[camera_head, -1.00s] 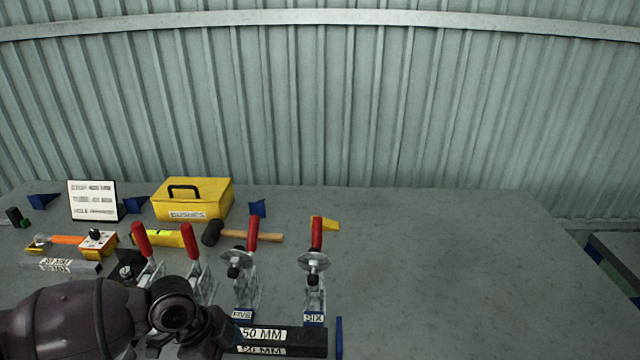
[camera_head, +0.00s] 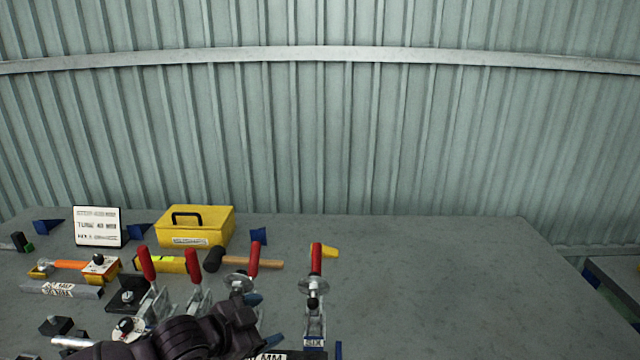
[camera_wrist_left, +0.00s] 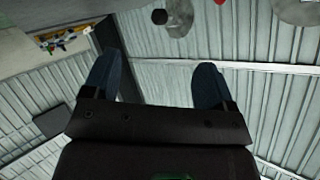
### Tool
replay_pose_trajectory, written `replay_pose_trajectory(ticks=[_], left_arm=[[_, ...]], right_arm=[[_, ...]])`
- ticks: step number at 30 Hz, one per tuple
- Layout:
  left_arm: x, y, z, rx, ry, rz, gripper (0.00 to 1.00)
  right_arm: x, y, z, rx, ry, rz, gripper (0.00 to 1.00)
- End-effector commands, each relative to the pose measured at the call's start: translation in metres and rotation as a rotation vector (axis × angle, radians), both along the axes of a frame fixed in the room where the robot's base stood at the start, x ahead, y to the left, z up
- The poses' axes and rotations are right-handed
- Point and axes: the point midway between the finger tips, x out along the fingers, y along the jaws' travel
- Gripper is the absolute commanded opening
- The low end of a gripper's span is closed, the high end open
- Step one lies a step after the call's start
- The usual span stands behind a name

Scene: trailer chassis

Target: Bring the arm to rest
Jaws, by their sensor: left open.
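My left arm comes in at the bottom of the head view, low over the front of the bench. My left gripper (camera_head: 264,320) points right, with its blue fingertips apart and nothing visible between them. It hides parts of the clamps and of the dark 50 MM bar (camera_head: 272,355). In the left wrist view the two blue fingers (camera_wrist_left: 155,75) stand wide apart, with only wall behind the gap. My right gripper is in neither view.
Toggle clamps with red handles (camera_head: 316,259) stand upright close around my left gripper. A mallet (camera_head: 214,259), a yellow BUSHES box (camera_head: 196,228) and a sign (camera_head: 97,227) are farther back. The grey bench (camera_head: 450,290) is clear on the right.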

Motion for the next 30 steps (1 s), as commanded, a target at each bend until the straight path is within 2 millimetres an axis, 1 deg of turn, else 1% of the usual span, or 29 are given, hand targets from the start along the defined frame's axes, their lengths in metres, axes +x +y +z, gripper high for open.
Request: replay_pose_trajectory(ticks=[2,5,8,11,14,17,20,21,23,24,27,30], left_arm=[[-0.003,0.002,-0.002,-0.084,-0.029,0.066,0.79],[-0.006,0.014,-0.006,-0.166,-0.064,0.155,0.79],[-0.014,0.031,-0.016,-0.229,-0.085,0.25,0.79],[-0.025,0.052,-0.031,-0.271,-0.094,0.35,0.79],[-0.041,0.075,-0.05,-0.292,-0.09,0.452,0.79],[-0.063,0.1,-0.074,-0.296,-0.07,0.555,0.79],[-0.091,0.124,-0.101,-0.289,-0.03,0.659,0.79],[-0.104,0.133,-0.112,-0.285,-0.008,0.699,0.79],[-0.125,0.145,-0.129,-0.283,0.032,0.758,0.79],[-0.139,0.152,-0.139,-0.284,0.059,0.794,0.79],[-0.172,0.162,-0.162,-0.284,0.121,0.864,0.79],[-0.197,0.164,-0.177,-0.28,0.169,0.901,0.79]], right_arm=[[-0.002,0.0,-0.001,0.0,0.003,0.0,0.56],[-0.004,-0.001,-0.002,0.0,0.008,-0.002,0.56],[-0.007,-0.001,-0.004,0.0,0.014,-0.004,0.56],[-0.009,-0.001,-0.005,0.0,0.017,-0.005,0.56],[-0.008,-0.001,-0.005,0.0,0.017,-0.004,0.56],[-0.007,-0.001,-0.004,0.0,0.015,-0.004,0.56],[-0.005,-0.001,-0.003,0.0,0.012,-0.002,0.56],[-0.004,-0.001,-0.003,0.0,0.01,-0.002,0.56],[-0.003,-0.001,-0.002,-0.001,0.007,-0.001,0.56],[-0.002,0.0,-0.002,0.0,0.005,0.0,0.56],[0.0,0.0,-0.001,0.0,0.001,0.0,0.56],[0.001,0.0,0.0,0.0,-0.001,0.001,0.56]])
